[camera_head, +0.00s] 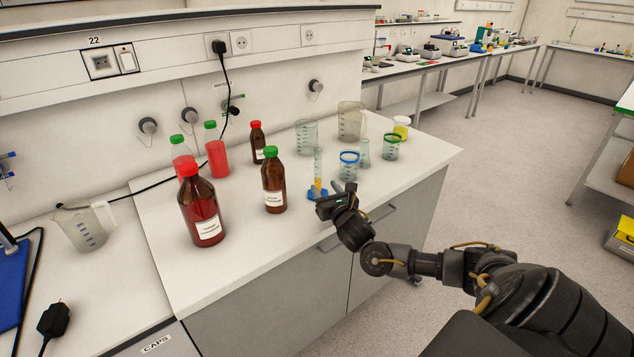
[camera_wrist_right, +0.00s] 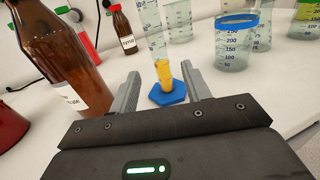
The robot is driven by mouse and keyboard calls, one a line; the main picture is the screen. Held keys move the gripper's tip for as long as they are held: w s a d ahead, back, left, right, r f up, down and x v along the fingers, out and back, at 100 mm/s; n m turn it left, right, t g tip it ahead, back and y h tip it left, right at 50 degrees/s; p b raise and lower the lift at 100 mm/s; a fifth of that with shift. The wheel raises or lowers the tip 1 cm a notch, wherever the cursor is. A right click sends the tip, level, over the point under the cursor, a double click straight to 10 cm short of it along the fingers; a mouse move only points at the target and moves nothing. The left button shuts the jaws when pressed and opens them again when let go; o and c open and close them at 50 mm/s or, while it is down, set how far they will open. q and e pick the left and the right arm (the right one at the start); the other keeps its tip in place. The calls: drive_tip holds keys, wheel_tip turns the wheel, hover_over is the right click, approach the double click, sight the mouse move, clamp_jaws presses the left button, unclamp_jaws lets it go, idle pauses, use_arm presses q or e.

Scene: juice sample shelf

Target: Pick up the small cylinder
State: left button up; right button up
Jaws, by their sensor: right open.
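The small cylinder (camera_head: 318,172) is a slim clear graduated cylinder on a blue hexagonal base, with yellow-orange colour low in its tube. It stands upright on the white bench top. In the right wrist view the cylinder (camera_wrist_right: 162,75) is ahead of my right gripper, between the lines of its two fingers. My right gripper (camera_head: 337,196) is at the bench's front edge, close to the cylinder. In the right wrist view the right gripper (camera_wrist_right: 160,90) is open, with nothing between its fingers. My left gripper is not in view.
Brown bottles (camera_head: 273,180) and (camera_head: 201,206) stand left of the cylinder. A blue-rimmed beaker (camera_head: 348,166) and a green-rimmed beaker (camera_head: 391,147) stand to its right. A clear beaker (camera_head: 306,136) is behind. The bench front (camera_head: 240,262) is clear.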

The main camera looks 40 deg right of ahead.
sight(319, 180)
drive_tip(key=x, duration=0.2)
drive_tip(key=shift+w+d+f, duration=0.1)
drive_tip(key=shift+w, duration=0.3)
drive_tip(key=shift+w+d+f, duration=0.1)
drive_tip(key=shift+w, duration=0.2)
drive_tip(key=shift+w+d+p, duration=0.15)
drive_tip(key=shift+w+p, duration=0.15)
drive_tip(key=shift+p, duration=0.1)
drive_tip(key=shift+f+p+x, duration=0.15)
drive_tip(key=shift+p+x, duration=0.15)
drive_tip(key=shift+x, duration=0.85)
drive_tip(key=shift+f+p+x, duration=0.2)
drive_tip(key=shift+p+x, duration=0.05)
drive_tip(key=shift+x, duration=0.85)
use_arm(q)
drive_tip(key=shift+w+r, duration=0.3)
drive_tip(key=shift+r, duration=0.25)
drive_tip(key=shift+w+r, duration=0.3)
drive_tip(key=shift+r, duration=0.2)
use_arm(e)
clamp_jaws()
